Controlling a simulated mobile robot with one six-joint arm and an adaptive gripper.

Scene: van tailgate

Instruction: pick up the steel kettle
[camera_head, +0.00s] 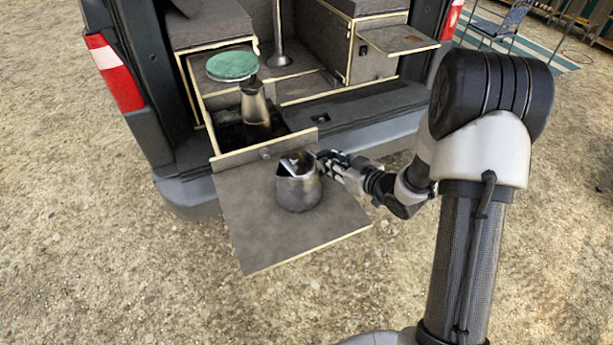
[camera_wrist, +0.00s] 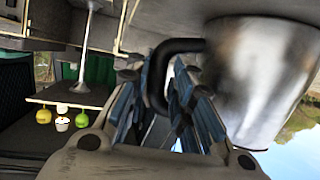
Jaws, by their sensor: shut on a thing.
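The steel kettle (camera_head: 298,192) is a grey metal vessel over the pull-out board (camera_head: 265,240) behind the van. It looks upright; I cannot tell whether its base touches the board. My gripper (camera_head: 328,163) reaches in from the right and is shut on the kettle's handle. In the wrist view, the kettle's shiny body (camera_wrist: 265,85) fills the right side, and its black curved handle passes between the blue-padded fingers of my gripper (camera_wrist: 172,85). Part of the handle is hidden by the fingers.
A metal pot (camera_head: 254,108) stands in the open drawer behind the board, near a round green-topped thing (camera_head: 232,65). A metal post (camera_head: 279,40) and a side shelf (camera_head: 400,38) are farther inside. Red-white lights flank the opening. Open gravel lies left and in front.

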